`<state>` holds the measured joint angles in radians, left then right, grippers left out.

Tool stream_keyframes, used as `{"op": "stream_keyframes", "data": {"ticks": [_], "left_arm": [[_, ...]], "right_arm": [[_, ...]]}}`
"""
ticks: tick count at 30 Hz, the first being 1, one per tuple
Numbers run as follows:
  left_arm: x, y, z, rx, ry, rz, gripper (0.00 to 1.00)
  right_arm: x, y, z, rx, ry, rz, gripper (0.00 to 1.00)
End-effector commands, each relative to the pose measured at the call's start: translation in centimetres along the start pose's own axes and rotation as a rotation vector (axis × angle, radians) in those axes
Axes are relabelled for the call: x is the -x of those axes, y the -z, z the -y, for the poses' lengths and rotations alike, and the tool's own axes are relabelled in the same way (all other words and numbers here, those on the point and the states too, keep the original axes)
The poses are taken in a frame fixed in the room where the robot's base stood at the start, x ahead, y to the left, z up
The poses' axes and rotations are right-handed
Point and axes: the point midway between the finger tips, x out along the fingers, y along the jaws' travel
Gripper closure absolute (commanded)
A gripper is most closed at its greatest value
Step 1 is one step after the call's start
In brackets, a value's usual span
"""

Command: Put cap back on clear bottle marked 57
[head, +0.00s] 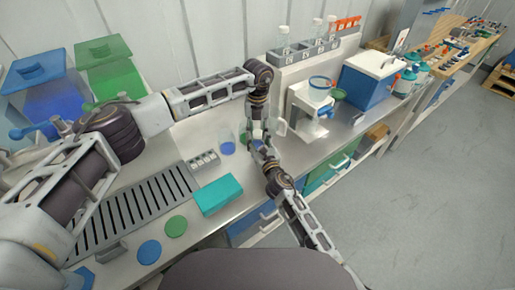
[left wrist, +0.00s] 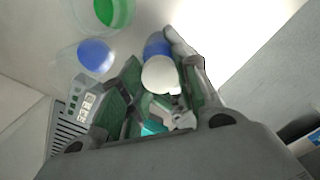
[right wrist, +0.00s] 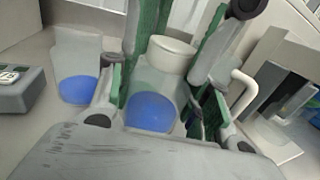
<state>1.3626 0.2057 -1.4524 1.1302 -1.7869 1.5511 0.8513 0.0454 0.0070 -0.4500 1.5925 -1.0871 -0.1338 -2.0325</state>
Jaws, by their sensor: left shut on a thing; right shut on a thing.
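The clear bottle, with blue contents, stands between the fingers of my right gripper (head: 262,158); in the right wrist view the bottle (right wrist: 152,108) is gripped around its body. A white cap (right wrist: 172,54) is at the bottle's top, between the fingers of my left gripper (head: 256,128); it also shows in the left wrist view (left wrist: 160,75). Cap and bottle look in line and touching, but I cannot tell whether the cap is seated. My left gripper comes from above and is shut on the cap. No number 57 is readable.
Another clear vessel with blue contents (head: 228,147) stands just left, and one with green (left wrist: 115,10) is close by. A small grey rack (head: 203,160), a teal box (head: 218,195) and a slotted tray (head: 130,208) lie further left. A white device (head: 312,110) stands right.

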Motion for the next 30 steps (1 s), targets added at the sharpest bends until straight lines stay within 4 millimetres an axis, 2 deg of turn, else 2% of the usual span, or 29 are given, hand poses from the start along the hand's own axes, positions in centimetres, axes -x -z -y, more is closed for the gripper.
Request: {"op": "stream_keyframes", "data": {"ticks": [1,6,17,30], "left_arm": [[0.0,0.0,-0.1,0.001,-0.001,0.001,0.67],[0.0,0.0,-0.1,0.002,0.0,0.0,0.46],[0.2,0.0,0.0,0.002,0.0,0.0,0.46],[3.7,0.0,0.0,0.002,0.0,0.001,0.46]], "right_arm": [[0.0,0.0,0.0,0.0,0.001,-0.001,1.0],[0.0,0.0,0.0,0.0,0.001,-0.001,1.0],[0.0,0.0,0.0,0.0,0.0,-0.001,1.0],[0.0,0.0,0.0,0.0,0.0,-0.001,1.0]]}}
